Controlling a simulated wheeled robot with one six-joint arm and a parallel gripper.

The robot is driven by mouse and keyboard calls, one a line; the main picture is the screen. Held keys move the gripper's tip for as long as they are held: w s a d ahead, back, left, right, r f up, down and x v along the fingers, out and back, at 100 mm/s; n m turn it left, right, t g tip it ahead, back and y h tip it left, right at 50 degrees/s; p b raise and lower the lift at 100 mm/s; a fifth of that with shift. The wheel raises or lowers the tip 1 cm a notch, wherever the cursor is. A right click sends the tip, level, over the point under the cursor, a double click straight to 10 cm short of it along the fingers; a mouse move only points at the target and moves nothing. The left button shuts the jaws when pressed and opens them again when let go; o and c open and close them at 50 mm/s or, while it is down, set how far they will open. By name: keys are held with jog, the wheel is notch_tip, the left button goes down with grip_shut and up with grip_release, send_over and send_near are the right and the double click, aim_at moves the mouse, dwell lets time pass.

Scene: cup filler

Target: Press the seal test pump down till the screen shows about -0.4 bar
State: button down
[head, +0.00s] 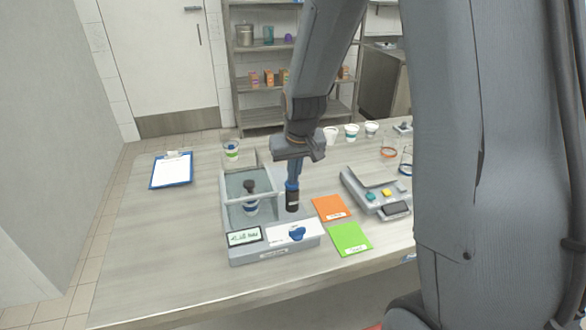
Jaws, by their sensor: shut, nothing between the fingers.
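The seal test unit (275,255) is a grey machine on the table. Its screen (244,237) at the front left is lit, but its reading is too small to make out. The pump (292,200) is an upright dark cylinder with a blue top at the unit's right side. My gripper (293,181) points straight down with its fingers shut, right over the pump top. It appears to touch the top, but I cannot be sure. A clear-walled chamber (236,215) left of the pump holds a cup (251,207) under a dark plunger-like part.
A blue knob (297,233) sits on the unit's white front panel. Orange (330,207) and green (349,239) cards and a grey button device (366,195) lie to the right. Several cups stand behind. A clipboard (171,171) lies left; the table's front left is clear.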

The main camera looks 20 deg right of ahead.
jog(key=shift+s+f, duration=0.15)
jog(key=shift+f, duration=0.05)
notch_tip(320, 180, up, 5)
jog(key=p, duration=0.3)
jog(key=b+v, duration=0.2)
jog(key=v, duration=0.7)
jog(key=shift+r+b, duration=0.15)
jog(key=shift+b, duration=0.3)
dwell(1.6)
jog(key=r+b, duration=0.1)
jog(key=b, duration=0.2)
jog(key=r+b, duration=0.1)
jog(key=b, duration=0.1)
jog(key=r+b, duration=0.1)
jog(key=b, duration=0.2)
jog(key=shift+w+d+r+b, duration=0.15)
jog(key=shift+w+b, duration=0.15)
jog(key=shift+b, duration=0.05)
